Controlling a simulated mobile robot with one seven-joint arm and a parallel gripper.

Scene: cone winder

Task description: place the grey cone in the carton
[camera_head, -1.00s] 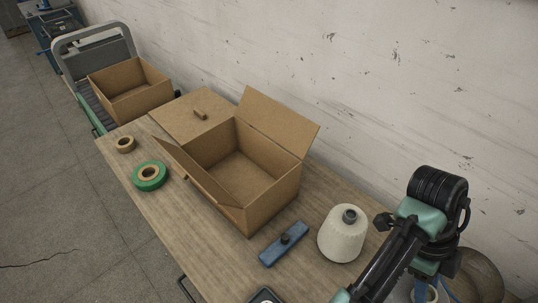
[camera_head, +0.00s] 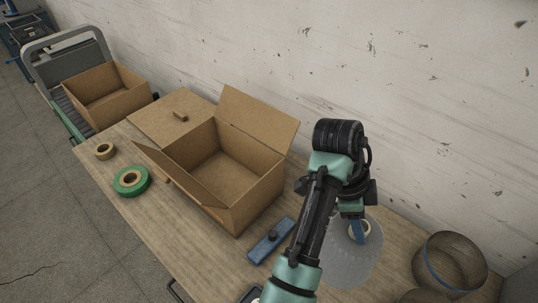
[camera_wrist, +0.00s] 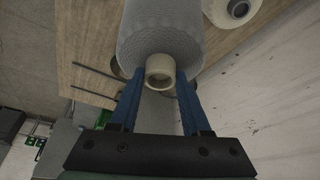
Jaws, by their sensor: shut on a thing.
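The grey cone (camera_head: 352,266) hangs nose up below my gripper (camera_head: 359,232), over the right part of the table. In the wrist view the blue fingers of my gripper (camera_wrist: 160,80) are shut on the tan nose of the grey cone (camera_wrist: 160,35), one finger each side. The open carton (camera_head: 262,193) stands on the table left of my arm, flaps spread, and its visible inside looks empty. My gripper and the cone are apart from it, to its right.
A white cone (camera_wrist: 234,10) stands near the held cone in the wrist view; my arm hides it in the head view. A blue tool (camera_head: 270,242) lies before the carton. Tape rolls (camera_head: 131,181) lie left, a round bin (camera_head: 450,262) right. The wall runs behind.

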